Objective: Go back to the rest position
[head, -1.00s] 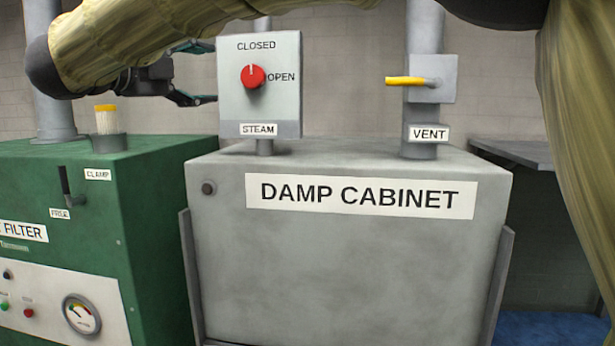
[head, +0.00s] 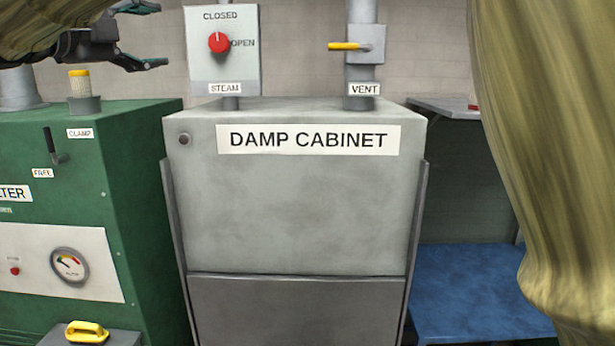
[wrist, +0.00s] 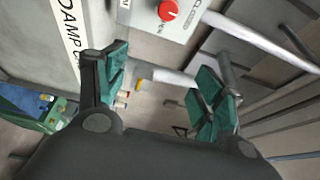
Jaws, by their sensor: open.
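My gripper (head: 141,36) is at the upper left of the head view, in front of the wall and above the green filter machine (head: 143,200). Its teal fingers are spread with nothing between them. In the wrist view my gripper (wrist: 160,95) also shows open and empty. The steam box's red knob (head: 218,42) shows in the head view, its white mark pointing up toward CLOSED. The red knob also shows in the wrist view (wrist: 168,10), beyond the fingers and apart from them. My sleeved arm crosses the upper left corner.
The grey damp cabinet (head: 300,210) stands in the middle, with a yellow-handled vent valve (head: 345,46) above it. A yellow-topped cartridge (head: 79,86) stands on the green machine. A yellow handle (head: 87,332) is at the lower left. A blue surface (head: 470,290) lies at the right.

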